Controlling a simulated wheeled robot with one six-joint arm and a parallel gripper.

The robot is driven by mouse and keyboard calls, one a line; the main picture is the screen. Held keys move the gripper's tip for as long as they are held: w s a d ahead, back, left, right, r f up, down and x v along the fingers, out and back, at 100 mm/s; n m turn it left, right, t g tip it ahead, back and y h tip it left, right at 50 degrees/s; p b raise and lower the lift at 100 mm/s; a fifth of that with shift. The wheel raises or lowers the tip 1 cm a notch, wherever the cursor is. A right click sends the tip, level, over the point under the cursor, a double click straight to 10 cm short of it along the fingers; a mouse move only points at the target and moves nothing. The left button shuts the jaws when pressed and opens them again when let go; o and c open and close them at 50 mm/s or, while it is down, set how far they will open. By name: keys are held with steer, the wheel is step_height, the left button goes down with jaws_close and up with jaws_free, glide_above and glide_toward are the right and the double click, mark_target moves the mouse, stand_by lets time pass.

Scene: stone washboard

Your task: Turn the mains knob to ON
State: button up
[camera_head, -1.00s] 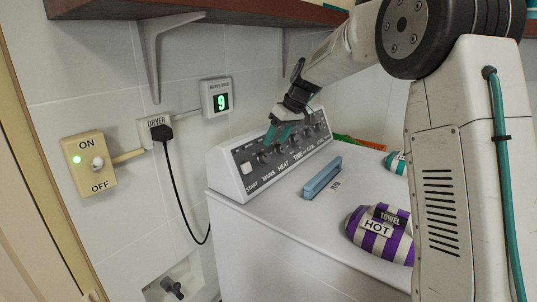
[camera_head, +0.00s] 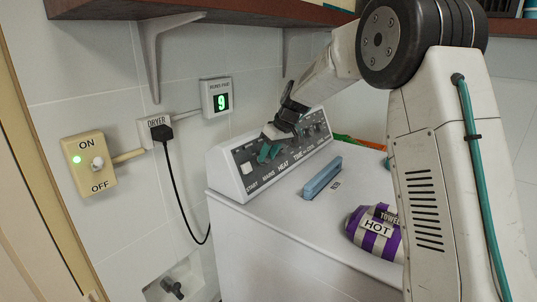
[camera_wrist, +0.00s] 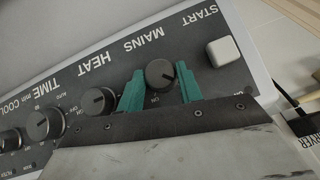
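The mains knob (camera_wrist: 160,73) is a round black knob with a pale pointer line, on the dark control panel (camera_head: 311,128) of the white dryer. The label MAINS stands beside it, and an ON mark shows near it in the wrist view. My gripper (camera_wrist: 160,86) has two teal fingers, one on each side of this knob. The fingers are apart, and a small gap seems to show beside the knob. In the head view my gripper (camera_head: 269,153) reaches down to the panel and hides the knob.
The square START button (camera_wrist: 223,52) is beside the mains knob, and the HEAT knob (camera_wrist: 98,102) is on the other side. A wall switch (camera_head: 97,164) shows a green light.

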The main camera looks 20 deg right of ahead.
stand_by(0.3)
steer(key=m+y, duration=0.1)
steer(key=m+g+y, duration=0.1)
steer(key=shift+w+d+m+y, duration=0.15)
steer(key=shift+d+m+y, duration=0.15)
steer(key=m+y, duration=0.3)
steer(key=shift+d+f+g, duration=0.2)
steer(key=shift+f+g, duration=0.05)
steer(key=shift+g, duration=0.15)
steer(key=m+y, duration=0.3)
steer(key=shift+d+f, duration=0.15)
steer(key=shift+f, duration=0.05)
steer(key=shift+f+m+t+y, duration=0.1)
steer(key=shift+m+t+y, duration=0.5)
steer(key=shift+m, duration=0.5)
steer(key=shift+f+m+t+y, duration=0.1)
steer(key=shift+m+t+y, duration=0.3)
steer(key=shift+m+y, duration=0.5)
steer(key=shift+m, duration=0.3)
steer(key=o, duration=1)
